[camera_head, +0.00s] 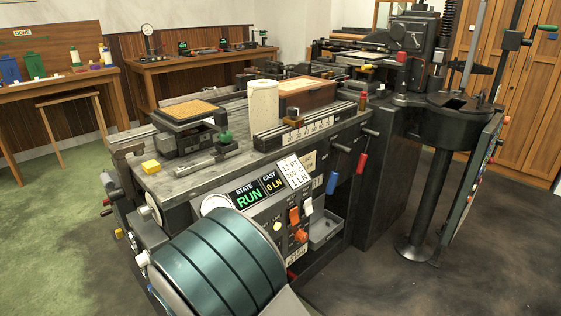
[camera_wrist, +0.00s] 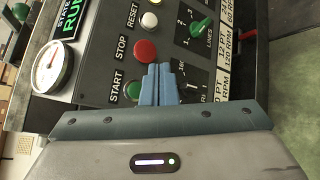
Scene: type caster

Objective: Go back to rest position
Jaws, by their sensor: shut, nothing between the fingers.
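My gripper (camera_wrist: 159,72) shows in the wrist view with its two blue-grey fingers shut together and nothing between them. Its tips are in front of the control panel (camera_wrist: 110,58), close to the red STOP button (camera_wrist: 145,51). The green START button (camera_wrist: 133,91) is just left of the fingers. I cannot tell whether the tips touch the panel. The fingers do not show in the head view. There the type caster's display (camera_head: 249,197) reads STATE RUN and CAST 0 LN.
The wrist view also shows a white RESET button (camera_wrist: 149,20), a green LINES knob (camera_wrist: 201,27) and a gauge (camera_wrist: 52,67). Floor (camera_head: 480,265) is clear at right.

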